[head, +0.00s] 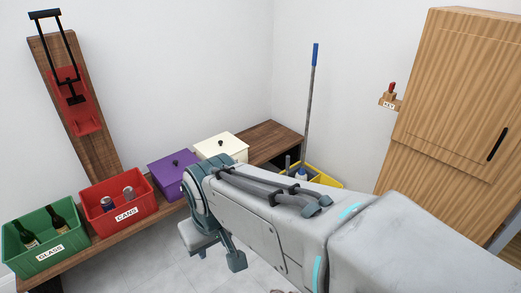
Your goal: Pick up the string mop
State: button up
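A long thin grey handle with a blue grip (314,55) stands nearly upright in the back corner, and I take it to be the string mop's. Its lower end drops behind the edge of a yellow bucket (325,180), and no mop strings show. My arm hides much of the bucket. My gripper (220,258) hangs low at the picture's centre left, over the floor in front of the bench. It is well apart from the handle, and I cannot make out whether its fingers are parted.
A wooden bench (273,138) along the left wall bears a green glass crate (45,248), a red cans crate (120,218), a purple box (170,180) and a cream box (222,148). A can crusher (75,100) hangs above. A wooden cabinet (450,100) stands right.

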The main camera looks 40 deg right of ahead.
aim_at(301, 174)
jog(key=z, duration=0.15)
jog(key=i, duration=1.6)
jog(key=z, duration=1)
jog(key=i, duration=0.9)
jog(key=z, duration=1.7)
jog(key=i, duration=0.6)
jog(key=z, duration=0.4)
